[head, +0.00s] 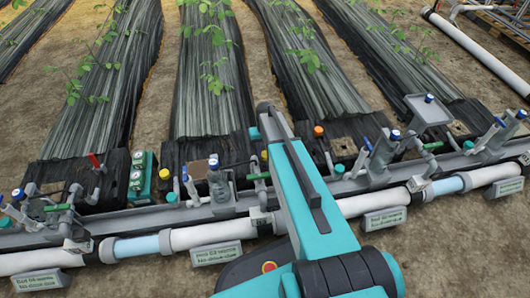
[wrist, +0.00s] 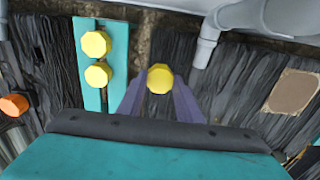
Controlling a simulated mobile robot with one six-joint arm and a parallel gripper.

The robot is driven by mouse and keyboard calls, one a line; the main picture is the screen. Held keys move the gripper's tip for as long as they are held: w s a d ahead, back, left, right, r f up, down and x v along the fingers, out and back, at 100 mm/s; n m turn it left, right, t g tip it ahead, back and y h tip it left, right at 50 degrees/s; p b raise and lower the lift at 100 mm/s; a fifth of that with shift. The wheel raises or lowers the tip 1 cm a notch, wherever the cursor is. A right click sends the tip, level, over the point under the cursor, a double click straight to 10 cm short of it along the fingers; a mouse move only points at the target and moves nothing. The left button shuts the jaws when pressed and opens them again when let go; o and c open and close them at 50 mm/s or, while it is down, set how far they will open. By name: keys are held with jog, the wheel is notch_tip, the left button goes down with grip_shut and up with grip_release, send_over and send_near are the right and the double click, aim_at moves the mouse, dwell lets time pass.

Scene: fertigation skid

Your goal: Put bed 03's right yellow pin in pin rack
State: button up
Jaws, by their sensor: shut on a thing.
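My gripper (wrist: 160,85) shows in the wrist view with its two purple fingers shut on a yellow pin (wrist: 159,78). The pin's round head faces the camera; its lower part is hidden, and I cannot tell how high it is above what lies below. Left of it is a narrow teal plate, which looks like the pin rack (wrist: 92,100), with two yellow pins (wrist: 97,44) in a column. The held pin is apart from the plate in the picture. In the head view my arm hides the gripper. A small yellow head (head: 264,155) shows left of my arm.
An orange knob (wrist: 13,105) lies farther left in the wrist view. A grey pipe (wrist: 208,40) stands at the upper right, beside a brown square (wrist: 295,90) in the black film. In the head view, a white pipe line (head: 200,236) and several fittings run along the beds.

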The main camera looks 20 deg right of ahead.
jog(key=shift+r+p, duration=1.65)
jog(key=shift+r, duration=0.5)
notch_tip(320, 180, up, 20)
jog(key=p, duration=1.4)
jog(key=shift+r, duration=0.1)
notch_tip(320, 180, up, 18)
jog(key=n, duration=0.4)
send_over(265, 154)
jog(key=w+a, duration=0.2)
jog(key=a, duration=0.5)
jog(key=s+a+r+n, duration=0.2)
jog(key=a+r, duration=0.1)
jog(key=r, duration=0.5)
jog(key=s+a+r+n, duration=0.2)
jog(key=a+r, duration=0.2)
jog(key=r, duration=0.5)
jog(key=shift+r, duration=0.2)
jog(key=shift+d, duration=0.1)
